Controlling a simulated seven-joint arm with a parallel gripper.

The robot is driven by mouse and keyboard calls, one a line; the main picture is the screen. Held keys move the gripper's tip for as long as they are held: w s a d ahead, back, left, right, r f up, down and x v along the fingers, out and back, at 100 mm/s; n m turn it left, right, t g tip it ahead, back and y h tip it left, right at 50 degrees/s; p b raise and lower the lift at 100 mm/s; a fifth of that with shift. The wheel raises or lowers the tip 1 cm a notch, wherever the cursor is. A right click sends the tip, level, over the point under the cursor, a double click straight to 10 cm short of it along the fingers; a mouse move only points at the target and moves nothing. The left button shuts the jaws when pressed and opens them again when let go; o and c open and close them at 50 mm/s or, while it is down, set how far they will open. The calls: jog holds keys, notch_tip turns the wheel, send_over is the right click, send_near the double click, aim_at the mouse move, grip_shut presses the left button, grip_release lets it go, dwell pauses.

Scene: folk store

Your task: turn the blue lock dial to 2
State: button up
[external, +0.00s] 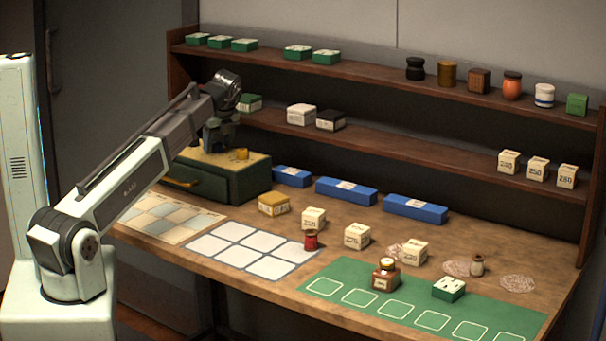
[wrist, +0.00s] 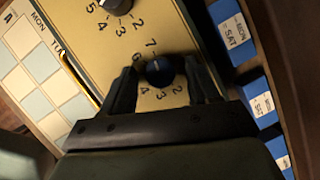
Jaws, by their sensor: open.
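The blue lock dial (wrist: 160,70) sits on the tan top plate of a dark green box, with printed numbers around it; 7, 4, 3 and 2 are readable. I cannot tell which number it points to. My gripper (wrist: 162,78) is open, with one finger on each side of the dial; I cannot tell whether they touch it. In the external view my gripper (external: 214,148) is over the back left of the green box (external: 232,185), and the blue dial cannot be made out there.
A second, dark grey dial (wrist: 116,4) with its own numbers is on the same plate. A brass knob (external: 241,154) shows on the box top. Blue day-marked boxes (external: 346,191) lie beside the box. A shelf (external: 390,145) stands behind; a calendar sheet (external: 165,217) lies in front.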

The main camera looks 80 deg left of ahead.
jog(key=c, duration=1)
jog(key=shift+n, duration=0.3)
jog(key=n, duration=0.1)
jog(key=n+g, duration=0.1)
jog(key=n, duration=0.1)
jog(key=n+g+h, duration=0.1)
jog(key=n, duration=0.1)
jog(key=shift+w+a, duration=0.2)
jog(key=shift+w, duration=0.05)
jog(key=n+h, duration=0.1)
jog(key=n, duration=0.2)
jog(key=n+g+h, duration=0.1)
jog(key=n, duration=0.2)
jog(key=shift+a+n, duration=0.1)
jog(key=shift+n, duration=0.2)
jog(key=shift+h, duration=0.3)
